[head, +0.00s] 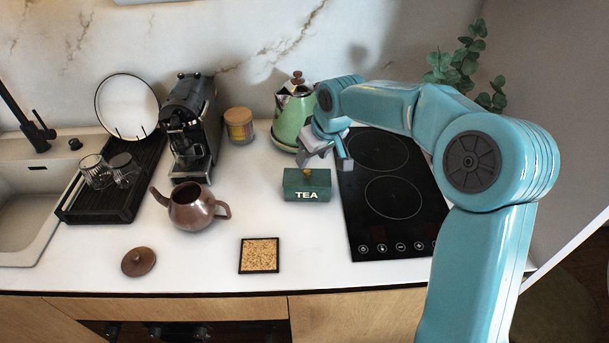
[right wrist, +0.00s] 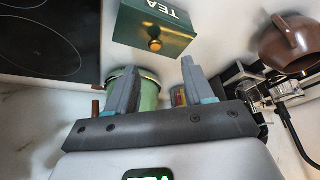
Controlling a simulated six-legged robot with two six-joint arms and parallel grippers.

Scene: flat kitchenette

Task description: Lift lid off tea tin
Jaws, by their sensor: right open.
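The green tea tin (head: 307,193) with white TEA lettering stands on the white counter, left of the cooktop. Its lid (head: 298,174) is on, with a small brass knob (head: 307,172) on top. In the right wrist view the tin (right wrist: 135,28) shows upside down, with its knob (right wrist: 155,44) just beyond my fingertips. My right gripper (head: 327,163) is above and slightly behind the tin, its fingers apart and empty. In the right wrist view, the open fingers (right wrist: 158,72) point at the knob without touching it. My left gripper is out of view.
A black cooktop (head: 362,232) lies right of the tin. A green kettle (head: 293,112) and a wooden-lidded jar (head: 239,126) stand behind. A brown teapot (head: 193,208) is to the left, its loose lid (head: 138,261) in front. A cork trivet (head: 259,255) lies in front of the tin.

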